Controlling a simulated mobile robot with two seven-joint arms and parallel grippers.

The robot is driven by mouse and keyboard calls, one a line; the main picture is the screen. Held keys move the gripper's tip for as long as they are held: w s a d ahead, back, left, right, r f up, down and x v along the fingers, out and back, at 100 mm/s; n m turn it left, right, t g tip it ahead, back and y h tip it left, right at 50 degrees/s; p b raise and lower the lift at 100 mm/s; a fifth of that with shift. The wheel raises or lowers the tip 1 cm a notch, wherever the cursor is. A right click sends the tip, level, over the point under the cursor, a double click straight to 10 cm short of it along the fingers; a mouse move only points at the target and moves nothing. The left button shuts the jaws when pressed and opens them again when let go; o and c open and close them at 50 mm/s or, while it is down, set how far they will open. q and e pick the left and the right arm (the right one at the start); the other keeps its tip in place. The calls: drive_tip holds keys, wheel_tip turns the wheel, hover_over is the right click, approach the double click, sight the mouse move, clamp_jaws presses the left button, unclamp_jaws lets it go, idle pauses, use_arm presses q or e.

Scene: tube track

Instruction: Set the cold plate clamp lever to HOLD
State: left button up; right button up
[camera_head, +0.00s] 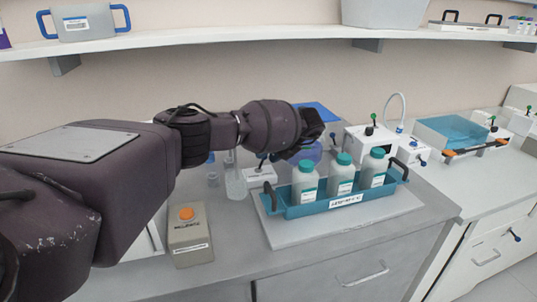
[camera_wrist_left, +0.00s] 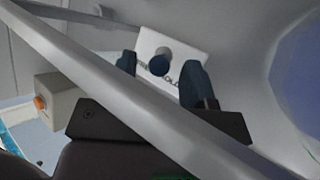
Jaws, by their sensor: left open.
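A small white block in the left wrist view (camera_wrist_left: 172,45) carries a dark blue round lever end (camera_wrist_left: 160,62), seen nearly end-on. Dark lettering beside it is partly hidden; "OLD" seems readable. My left gripper (camera_wrist_left: 161,72) is open, with one dark finger on each side of the lever end and no clear contact. A white block with a dark lever (camera_head: 262,174) also shows in the head view, below my left gripper (camera_head: 308,140). I cannot tell the lever's exact setting. My right gripper is in neither view.
A pale grey bar (camera_wrist_left: 150,90) crosses the left wrist view. A beige box with an orange button (camera_head: 190,243) stands left on the bench. A teal tray (camera_head: 283,211) with three bottles stands right of the white block. A shelf (camera_head: 230,36) runs above.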

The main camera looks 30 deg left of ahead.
use_arm(q)
drive_tip(key=v, duration=1)
drive_tip(key=shift+d+r+p, duration=0.25)
drive_tip(key=shift+r+p, duration=0.05)
drive_tip(key=shift+r, duration=0.05)
